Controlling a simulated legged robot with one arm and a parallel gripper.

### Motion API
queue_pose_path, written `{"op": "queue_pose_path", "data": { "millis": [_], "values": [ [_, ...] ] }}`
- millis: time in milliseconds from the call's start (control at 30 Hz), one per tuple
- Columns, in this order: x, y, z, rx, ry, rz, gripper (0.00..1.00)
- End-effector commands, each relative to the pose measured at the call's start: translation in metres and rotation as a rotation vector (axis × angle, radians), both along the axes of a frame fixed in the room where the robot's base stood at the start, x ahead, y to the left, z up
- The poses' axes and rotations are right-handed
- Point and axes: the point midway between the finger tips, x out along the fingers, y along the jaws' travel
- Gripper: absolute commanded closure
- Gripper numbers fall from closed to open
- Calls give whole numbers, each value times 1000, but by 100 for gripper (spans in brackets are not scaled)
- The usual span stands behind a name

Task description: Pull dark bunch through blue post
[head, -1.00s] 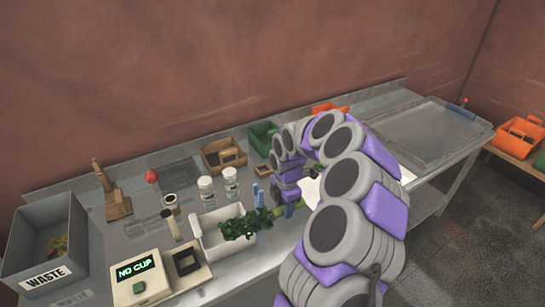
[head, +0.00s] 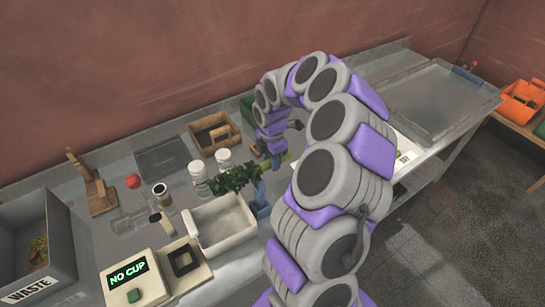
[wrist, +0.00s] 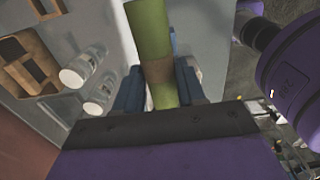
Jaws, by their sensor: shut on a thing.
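The dark bunch (head: 234,178) has dark green leaves, which show in the head view above the back edge of a white tray. The blue post (head: 261,196) stands at the right end of that tray, close to the leaves. My gripper (head: 275,150) is beyond the post, partly hidden by my arm. In the wrist view my gripper (wrist: 160,88) is shut on the bunch's thick green stem (wrist: 149,32), which has a brown band. The leaves are out of sight there. I cannot tell whether the stem lies inside the post.
The white tray (head: 220,238) looks empty. Two white jars (head: 199,180), a wooden caddy (head: 228,141) and a vial stand behind it. A machine reading "NO CUP" (head: 136,283) and a grey waste bin (head: 62,235) are at left. My arm hides much of the right side.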

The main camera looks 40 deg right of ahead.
Motion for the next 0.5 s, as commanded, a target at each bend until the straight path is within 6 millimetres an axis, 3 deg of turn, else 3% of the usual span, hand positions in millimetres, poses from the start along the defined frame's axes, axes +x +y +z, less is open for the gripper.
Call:
{"op": "queue_pose_path", "data": {
  "millis": [500],
  "values": [
    [0,-7,-25,5,-1,-5,87]
  ]
}}
